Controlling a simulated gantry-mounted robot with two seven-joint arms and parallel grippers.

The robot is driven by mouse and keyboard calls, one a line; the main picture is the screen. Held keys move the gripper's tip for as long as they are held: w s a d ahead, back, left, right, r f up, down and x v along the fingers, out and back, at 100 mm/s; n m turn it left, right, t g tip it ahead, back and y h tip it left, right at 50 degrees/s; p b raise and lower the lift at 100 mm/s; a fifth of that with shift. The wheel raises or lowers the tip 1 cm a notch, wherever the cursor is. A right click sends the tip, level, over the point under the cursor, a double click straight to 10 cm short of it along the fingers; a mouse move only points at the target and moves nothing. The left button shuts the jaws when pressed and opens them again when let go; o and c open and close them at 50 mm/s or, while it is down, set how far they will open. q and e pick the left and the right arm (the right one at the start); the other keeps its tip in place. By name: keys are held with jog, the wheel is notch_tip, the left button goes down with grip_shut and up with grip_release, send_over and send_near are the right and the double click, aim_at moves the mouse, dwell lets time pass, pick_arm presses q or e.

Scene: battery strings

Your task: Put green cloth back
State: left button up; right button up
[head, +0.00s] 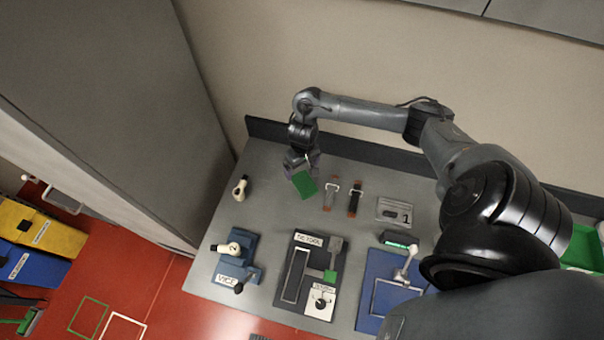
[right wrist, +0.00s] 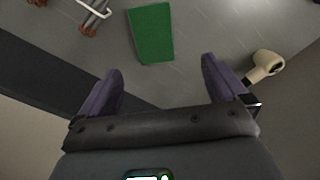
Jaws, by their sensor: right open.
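The green cloth (head: 304,184) lies flat on the grey table, near its back edge. My right gripper (head: 303,163) is just behind it, with its fingers pointing down toward the table. In the right wrist view the green cloth (right wrist: 151,33) lies beyond the fingertips and between their lines. My right gripper (right wrist: 160,65) is open there, with its purple fingers spread wide and nothing between them. I cannot tell the exact height of the fingers above the table. My left gripper is not in view.
A cream-handled tool (head: 240,188) lies left of the cloth. Two tools with orange ends (head: 330,193) lie to its right. A blue vice (head: 235,257), a dark tool board (head: 308,270) and a blue board (head: 385,290) stand toward the front. A low dark ledge (head: 265,130) runs behind.

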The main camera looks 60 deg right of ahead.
jog(key=w+a+n+t+y, duration=0.1)
jog(key=a+n+t, duration=0.5)
jog(key=a, duration=1.6)
jog(key=s+r+n+g, duration=0.1)
jog(key=s+r+g, duration=0.1)
jog(key=s+r, duration=0.7)
jog(key=s, duration=0.3)
jog(key=shift+s+a+n+g+h, duration=0.3)
jog(key=shift+s+n+h, duration=0.1)
jog(key=shift+f, duration=0.1)
